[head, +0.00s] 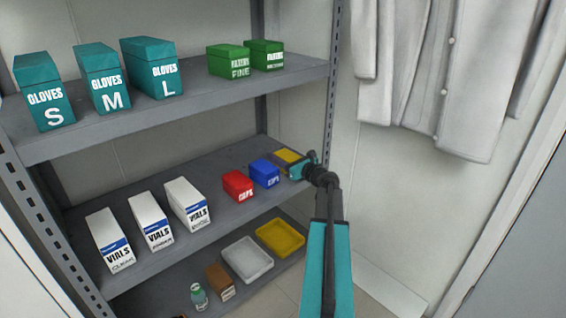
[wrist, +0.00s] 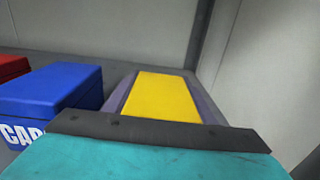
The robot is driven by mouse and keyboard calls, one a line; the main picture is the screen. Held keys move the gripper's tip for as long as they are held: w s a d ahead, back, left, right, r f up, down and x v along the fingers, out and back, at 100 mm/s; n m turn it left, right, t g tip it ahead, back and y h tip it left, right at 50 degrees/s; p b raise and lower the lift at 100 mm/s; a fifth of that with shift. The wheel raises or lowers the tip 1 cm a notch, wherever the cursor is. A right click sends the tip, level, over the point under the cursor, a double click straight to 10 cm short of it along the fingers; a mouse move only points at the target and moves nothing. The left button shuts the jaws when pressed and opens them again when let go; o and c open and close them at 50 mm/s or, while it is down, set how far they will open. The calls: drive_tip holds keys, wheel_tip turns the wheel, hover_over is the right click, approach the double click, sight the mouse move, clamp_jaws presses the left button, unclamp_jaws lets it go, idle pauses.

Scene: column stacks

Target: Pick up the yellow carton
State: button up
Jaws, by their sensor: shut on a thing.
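The yellow carton (head: 287,157) is at the right end of the middle shelf, next to the blue carton. Its yellow top (wrist: 162,97) fills the middle of the wrist view, with a grey-purple jaw along each side. My gripper (head: 304,167) reaches in from the right and is shut on the yellow carton. The carton's front is hidden behind my gripper in both views. I cannot tell whether the carton is touching the shelf.
A blue carton (head: 264,173) stands close to the left, then a red carton (head: 238,186) and several white vials boxes (head: 150,220). The upper shelf (head: 190,98) is overhead. A rack upright (head: 333,90) stands close on the right. Yellow (head: 280,238) and white trays (head: 247,260) lie below.

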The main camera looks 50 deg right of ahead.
drive_tip(key=shift+r+p, duration=2.15)
drive_tip(key=shift+r, duration=2.85)
